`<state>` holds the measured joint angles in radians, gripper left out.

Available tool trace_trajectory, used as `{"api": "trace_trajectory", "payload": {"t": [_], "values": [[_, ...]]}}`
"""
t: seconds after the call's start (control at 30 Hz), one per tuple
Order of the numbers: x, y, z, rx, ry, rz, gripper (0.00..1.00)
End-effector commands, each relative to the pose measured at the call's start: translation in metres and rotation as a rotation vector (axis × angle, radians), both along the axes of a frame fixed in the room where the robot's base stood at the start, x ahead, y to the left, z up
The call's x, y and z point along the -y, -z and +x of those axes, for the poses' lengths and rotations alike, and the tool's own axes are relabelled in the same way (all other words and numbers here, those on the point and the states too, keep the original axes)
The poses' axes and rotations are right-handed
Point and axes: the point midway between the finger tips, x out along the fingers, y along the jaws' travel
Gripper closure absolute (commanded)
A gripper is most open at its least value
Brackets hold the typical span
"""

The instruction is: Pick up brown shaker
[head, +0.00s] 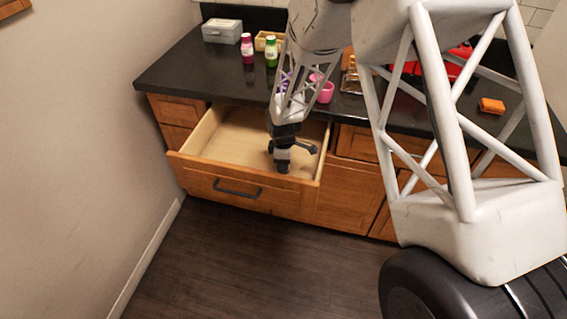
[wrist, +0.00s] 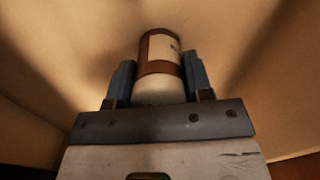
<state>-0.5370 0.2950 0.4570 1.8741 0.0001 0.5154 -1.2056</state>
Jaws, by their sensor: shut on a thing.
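The brown shaker (wrist: 160,65) is a small cylinder with a brown body, a pale label and a whitish end, seen in the wrist view. My gripper (wrist: 161,82) is shut on it, with one finger on each side. In the head view my gripper (head: 284,160) reaches down into the open drawer (head: 215,170), near its right side. The shaker's lower part is hard to make out there, and I cannot tell whether it touches the drawer floor.
The dark counter (head: 180,75) behind the drawer holds a grey box (head: 222,31), a magenta bottle (head: 247,48), a green bottle (head: 271,51), a pink cup (head: 323,90) and an orange sponge (head: 492,105). The drawer's walls surround my gripper. Its left part looks empty.

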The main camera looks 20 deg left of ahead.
Motion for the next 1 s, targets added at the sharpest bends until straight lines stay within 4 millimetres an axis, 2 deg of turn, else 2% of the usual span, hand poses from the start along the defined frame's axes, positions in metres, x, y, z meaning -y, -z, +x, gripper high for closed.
{"api": "trace_trajectory", "payload": {"t": [0.27,0.43,1.0], "values": [[0.0,-0.003,0.0,0.001,0.0,0.0,0.78],[0.0,-0.014,0.001,0.002,0.0,0.001,0.78],[0.0,-0.088,0.0,0.001,0.0,0.0,0.78]]}}
